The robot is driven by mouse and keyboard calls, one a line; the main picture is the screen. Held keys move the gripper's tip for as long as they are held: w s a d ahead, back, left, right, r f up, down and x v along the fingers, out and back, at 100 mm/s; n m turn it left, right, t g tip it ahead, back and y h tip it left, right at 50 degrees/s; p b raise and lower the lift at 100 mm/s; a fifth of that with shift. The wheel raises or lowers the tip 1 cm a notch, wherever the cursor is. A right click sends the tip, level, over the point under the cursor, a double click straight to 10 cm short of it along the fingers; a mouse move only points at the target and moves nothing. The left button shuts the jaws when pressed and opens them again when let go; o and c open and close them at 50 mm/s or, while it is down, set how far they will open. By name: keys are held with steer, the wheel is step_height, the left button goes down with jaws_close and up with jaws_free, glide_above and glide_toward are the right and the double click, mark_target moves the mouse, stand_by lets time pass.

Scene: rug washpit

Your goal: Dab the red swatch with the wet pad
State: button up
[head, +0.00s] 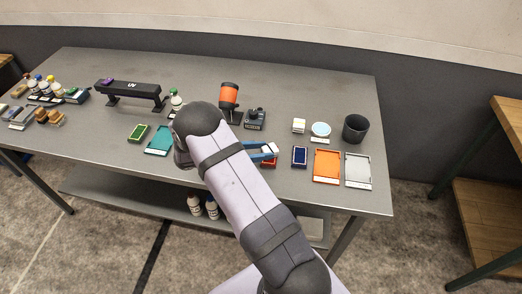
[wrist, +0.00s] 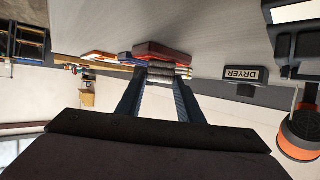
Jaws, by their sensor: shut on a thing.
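My gripper (head: 264,151) is shut on a small pale grey pad, the wet pad (wrist: 164,72), seen between the fingertips in the wrist view. The red swatch (head: 268,162) lies on the table under the fingertips, partly hidden by them and the pad in the head view. In the wrist view the red swatch (wrist: 162,52) shows just beyond the pad. The pad is very close to the swatch; I cannot tell whether they touch.
A blue swatch (head: 300,156), an orange tray (head: 327,166) and a grey tray (head: 358,170) lie to the right. Behind them are a white dish (head: 320,129) and a dark cup (head: 355,129). An orange dryer (head: 229,96) stands behind the gripper. A teal tray (head: 159,140) lies left.

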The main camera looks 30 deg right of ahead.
stand_by(0.3)
step_height(320, 180, up, 7)
steer(key=p, duration=0.6)
stand_by(0.5)
